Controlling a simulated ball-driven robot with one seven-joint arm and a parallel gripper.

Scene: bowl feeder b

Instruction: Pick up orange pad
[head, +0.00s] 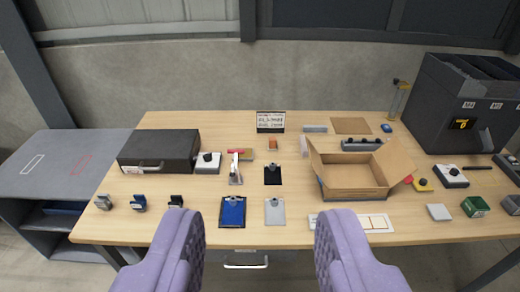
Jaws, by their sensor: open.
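A small orange-brown block (272,144), likely the orange pad, lies toward the back of the wooden table, just below a black-and-white sign (270,122). It is small in the picture, so its exact shape is hard to tell. My gripper (262,216) is in the foreground at the table's front edge. Its two purple padded fingers are wide apart with nothing held between them. The block is well beyond the fingertips, roughly centred between them, and not touched. Nothing hides it.
A blue clipboard (232,212) and grey clipboard (275,212) lie near the front edge. A black clipboard (272,174) lies behind them. An open cardboard box (352,176) stands right, a dark case (158,150) left. Black bins (465,105) stand far right.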

